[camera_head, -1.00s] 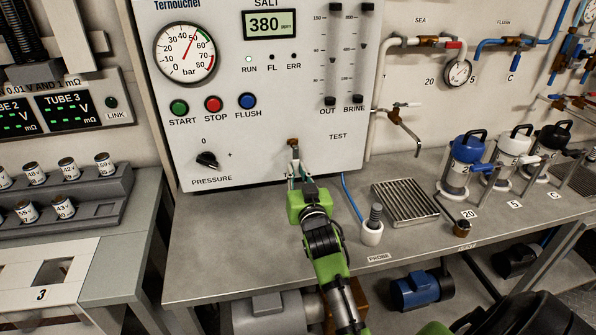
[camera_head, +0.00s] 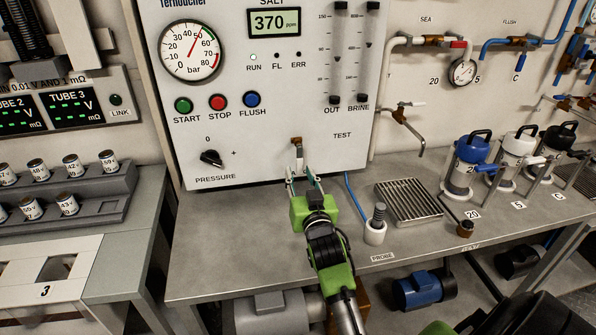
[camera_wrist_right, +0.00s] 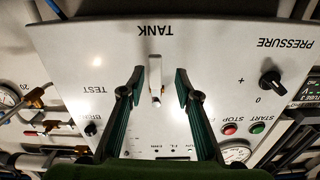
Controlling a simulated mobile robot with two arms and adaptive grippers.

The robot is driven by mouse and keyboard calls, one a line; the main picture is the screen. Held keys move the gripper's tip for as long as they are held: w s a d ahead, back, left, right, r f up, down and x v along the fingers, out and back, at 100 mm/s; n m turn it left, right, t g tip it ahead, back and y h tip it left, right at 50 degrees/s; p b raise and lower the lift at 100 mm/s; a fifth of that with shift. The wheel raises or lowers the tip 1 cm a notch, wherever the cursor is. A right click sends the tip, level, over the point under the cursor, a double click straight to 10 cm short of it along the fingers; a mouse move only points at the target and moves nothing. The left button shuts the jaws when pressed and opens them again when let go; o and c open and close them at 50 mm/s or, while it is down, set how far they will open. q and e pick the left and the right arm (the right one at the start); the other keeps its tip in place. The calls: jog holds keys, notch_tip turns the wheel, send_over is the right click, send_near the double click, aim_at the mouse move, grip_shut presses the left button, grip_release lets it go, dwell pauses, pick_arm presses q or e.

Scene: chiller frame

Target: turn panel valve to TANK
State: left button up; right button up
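The panel valve (camera_head: 297,144) is on the lower front of the white panel, with a copper-coloured stem and a pale lever. In the right wrist view, which is upside down, the pale lever (camera_wrist_right: 155,70) points towards the TANK label (camera_wrist_right: 155,30); the TEST label (camera_wrist_right: 97,90) is off to its side. In the head view, the TEST label (camera_head: 342,135) is right of the valve, and TANK is hidden. My right gripper (camera_head: 303,180) is open just in front of the valve. Its fingers are apart on either side of the lever, with gaps visible. My left gripper is not in view.
The pressure knob (camera_head: 211,158), the buttons (camera_head: 218,102) and the gauge (camera_head: 190,52) are left of the valve. The display (camera_head: 274,23) reads 370 ppm. A probe holder (camera_head: 376,230) and a drain grate (camera_head: 408,202) are on the bench to the right.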

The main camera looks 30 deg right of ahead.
jog(key=v, duration=0.5)
jog(key=shift+a, duration=0.1)
dwell(0.4)
